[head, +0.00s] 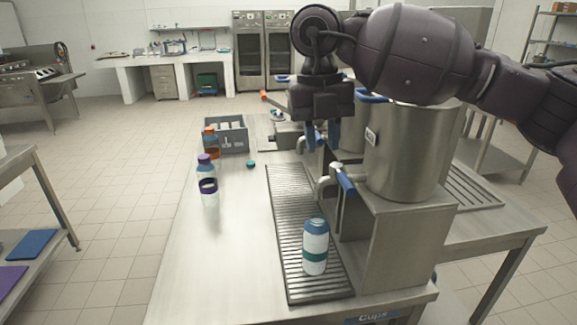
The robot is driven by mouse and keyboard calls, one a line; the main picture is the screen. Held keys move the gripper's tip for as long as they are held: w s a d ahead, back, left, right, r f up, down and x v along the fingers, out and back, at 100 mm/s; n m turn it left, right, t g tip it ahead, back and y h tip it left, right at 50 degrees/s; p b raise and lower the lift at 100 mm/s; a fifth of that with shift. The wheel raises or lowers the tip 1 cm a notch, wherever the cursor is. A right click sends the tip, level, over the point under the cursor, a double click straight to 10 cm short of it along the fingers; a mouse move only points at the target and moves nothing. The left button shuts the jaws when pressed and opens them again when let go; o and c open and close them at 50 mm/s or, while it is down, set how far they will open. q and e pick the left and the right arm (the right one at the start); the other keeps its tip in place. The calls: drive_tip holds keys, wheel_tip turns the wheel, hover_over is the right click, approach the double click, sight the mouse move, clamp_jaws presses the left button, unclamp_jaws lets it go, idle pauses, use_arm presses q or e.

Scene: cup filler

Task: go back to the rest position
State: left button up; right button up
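My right gripper (318,140) hangs fingers down over the far part of the drip tray, close to the taps. Its two blue fingertips look a little apart, with nothing seen between them. My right arm comes in from the right, above the steel urns. My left gripper is not in the head view. A white bottle with a green band and blue top (315,247) stands upright on the near end of the drip tray (283,192), below the tap with a blue handle (346,180).
A bottle with a purple cap (208,184) and one with an orange cap (211,141) stand on the left of the table. A grey crate (233,136) and a small teal cap (251,164) are near. A steel urn (408,150) stands right. The table's front left (215,270) is clear.

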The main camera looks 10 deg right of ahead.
drive_tip(key=s+a+f+n+g+y, duration=0.35)
drive_tip(key=s+a+f+y, duration=0.4)
drive_tip(key=a, duration=0.35)
drive_tip(key=s+a+r+m+y, duration=0.25)
drive_tip(key=a+m+y, duration=0.2)
drive_tip(key=y, duration=0.75)
drive_tip(key=w+d+f+m+t+h, duration=0.25)
drive_tip(key=d+m+t, duration=0.25)
drive_tip(key=m+t, duration=0.55)
drive_tip(key=w+d+f+m+t+h, duration=0.1)
drive_tip(key=w+d+m+t, duration=0.3)
drive_tip(key=m+t, duration=0.6)
drive_tip(key=s+d+f+m+h, duration=0.3)
drive_tip(key=d+f+m+h, duration=0.75)
drive_tip(key=d+h, duration=0.25)
drive_tip(key=s+d+f+m+g+h, duration=0.1)
drive_tip(key=s+d+f+g, duration=0.25)
drive_tip(key=s+f, duration=0.35)
drive_tip(key=s+d+f+m+g+h, duration=0.1)
drive_tip(key=s+d+f+g, duration=0.2)
drive_tip(key=s+f+g, duration=0.45)
drive_tip(key=s+d+f+m+g+h, duration=0.1)
drive_tip(key=s+d+f+g, duration=0.3)
drive_tip(key=s, duration=0.6)
drive_tip(key=w+f+t, duration=0.7)
drive_tip(key=f+t, duration=0.3)
drive_tip(key=shift+w+a+f+y, duration=0.25)
drive_tip(key=shift+a+f+y, duration=0.05)
drive_tip(key=shift+a, duration=0.05)
